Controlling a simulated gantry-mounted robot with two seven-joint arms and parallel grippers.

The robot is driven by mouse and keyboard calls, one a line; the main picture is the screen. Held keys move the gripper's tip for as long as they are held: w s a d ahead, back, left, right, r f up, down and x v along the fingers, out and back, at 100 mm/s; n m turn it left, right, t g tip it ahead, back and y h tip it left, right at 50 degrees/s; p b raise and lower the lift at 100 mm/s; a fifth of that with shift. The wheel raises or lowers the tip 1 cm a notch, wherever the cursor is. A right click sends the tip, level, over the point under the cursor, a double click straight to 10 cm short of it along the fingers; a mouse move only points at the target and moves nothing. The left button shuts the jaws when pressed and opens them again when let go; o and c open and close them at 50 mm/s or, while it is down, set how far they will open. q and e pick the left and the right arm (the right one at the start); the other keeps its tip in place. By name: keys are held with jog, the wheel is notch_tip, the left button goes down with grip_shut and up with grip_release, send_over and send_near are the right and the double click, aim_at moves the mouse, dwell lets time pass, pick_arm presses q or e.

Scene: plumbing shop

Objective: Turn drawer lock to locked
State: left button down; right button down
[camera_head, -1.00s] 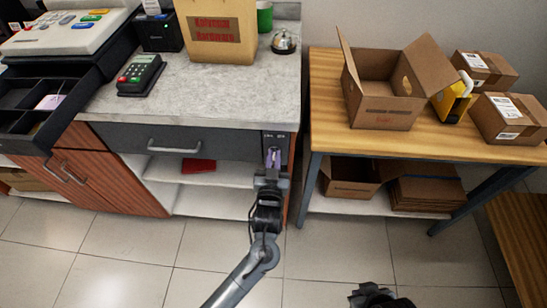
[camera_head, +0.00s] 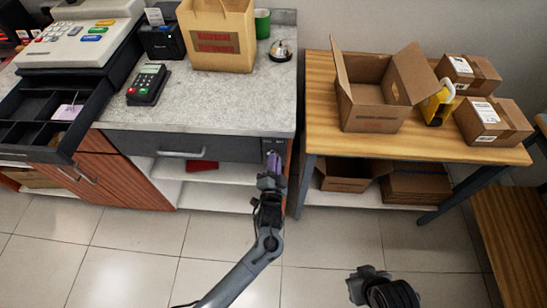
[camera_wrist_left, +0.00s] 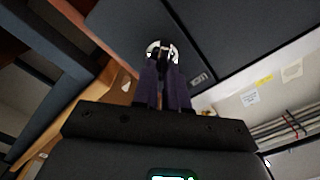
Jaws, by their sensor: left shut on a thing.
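The drawer lock (camera_wrist_left: 161,46) shows in the left wrist view as a bright round metal ring on a dark panel, with a dark piece at its middle. In the head view the lock's panel (camera_head: 275,147) is at the right end of the grey drawer (camera_head: 218,148), and the gripper mostly hides the lock. My left gripper (camera_head: 273,163) reaches up to it. Its purple fingers (camera_wrist_left: 162,75) are shut on the lock's key or knob, right in front of the ring. The lock's exact turn is hard to read. My right gripper (camera_head: 365,280) is low over the floor, away from the lock; its fingers are unclear.
The drawer handle (camera_head: 181,154) is left of the lock. The counter (camera_head: 215,105) above holds a paper bag (camera_head: 217,62), a bell (camera_head: 281,50) and a card terminal (camera_head: 147,84). A wooden table (camera_head: 335,140) with boxes stands close on the right. The floor in front is clear.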

pick_arm(q)
jog(key=shift+d+f+m+p, duration=0.15)
jog(key=shift+m+p, duration=0.55)
jog(key=shift+m, duration=1.05)
jog(key=shift+a+f+m+p, duration=0.1)
jog(key=shift+m+p, duration=0.6)
jog(key=shift+m, duration=1.05)
jog(key=c, duration=1.2)
grip_release()
jog(key=shift+o, duration=0.2)
